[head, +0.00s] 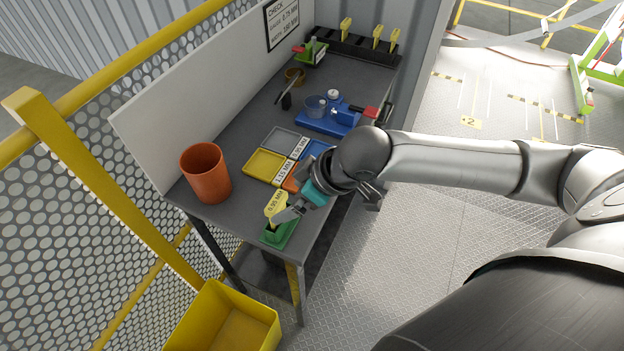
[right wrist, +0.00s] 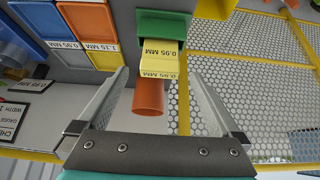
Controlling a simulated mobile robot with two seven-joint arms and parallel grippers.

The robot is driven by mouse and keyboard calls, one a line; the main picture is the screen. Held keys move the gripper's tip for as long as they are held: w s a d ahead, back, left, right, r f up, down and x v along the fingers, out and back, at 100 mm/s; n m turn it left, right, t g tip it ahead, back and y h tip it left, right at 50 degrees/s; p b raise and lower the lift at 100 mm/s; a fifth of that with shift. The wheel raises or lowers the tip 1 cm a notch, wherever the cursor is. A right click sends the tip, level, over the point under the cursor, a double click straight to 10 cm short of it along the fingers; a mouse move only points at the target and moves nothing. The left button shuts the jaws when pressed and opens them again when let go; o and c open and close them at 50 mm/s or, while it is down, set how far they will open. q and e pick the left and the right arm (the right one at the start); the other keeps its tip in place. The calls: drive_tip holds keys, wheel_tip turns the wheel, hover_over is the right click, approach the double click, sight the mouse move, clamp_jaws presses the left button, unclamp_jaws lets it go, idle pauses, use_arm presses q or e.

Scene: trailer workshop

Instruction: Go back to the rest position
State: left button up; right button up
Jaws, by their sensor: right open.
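My right gripper (head: 286,214) is over the near end of the grey workbench, with my arm reaching in from the right. In the right wrist view its two fingers (right wrist: 165,85) are spread apart with nothing held between them. Just beyond the fingertips is a yellow 0.95 MM gauge piece (right wrist: 160,62), at a green bin (right wrist: 163,27). In the head view the yellow piece (head: 275,205) shows beside the fingers, above the green bin (head: 280,236) at the bench's near corner. I cannot tell whether the fingers touch it. My left gripper is not in view.
An orange pot (head: 206,172) stands left of coloured trays, including a yellow one (head: 265,166). A blue fixture (head: 335,117) is farther back. A yellow bin (head: 228,318) is on the floor below the bench. Mesh fencing runs along the left. Open floor (head: 425,235) lies right of the bench.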

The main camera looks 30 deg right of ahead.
drive_tip(key=v, duration=0.8)
drive_tip(key=shift+p, duration=0.35)
drive_tip(key=a+f, duration=0.2)
drive_tip(key=a, duration=0.4)
drive_tip(key=s+d+f+m+g+h, duration=0.1)
drive_tip(key=s+d+f+m+h, duration=0.35)
drive_tip(key=s+f, duration=0.5)
drive_tip(key=s+d+f+g+b, duration=0.15)
drive_tip(key=f+b, duration=0.25)
drive_tip(key=f, duration=1.1)
drive_tip(key=s+f+g+b, duration=0.1)
drive_tip(key=s+f+b, duration=0.25)
drive_tip(key=f, duration=1.05)
drive_tip(key=s+d+f+b, duration=0.1)
drive_tip(key=s+f+b, duration=0.2)
drive_tip(key=s+f, duration=0.4)
drive_tip(key=s+d+f+b, duration=0.1)
drive_tip(key=s+f+b, duration=0.2)
drive_tip(key=s+f, duration=0.4)
wheel_tip(320, 180, down, 6)
drive_tip(key=shift+d+r+m+g+b, duration=0.1)
drive_tip(key=shift+d+m+g+b, duration=0.2)
drive_tip(key=shift+m+g+b, duration=0.05)
drive_tip(key=shift+s+y, duration=0.1)
drive_tip(key=shift+y, duration=0.15)
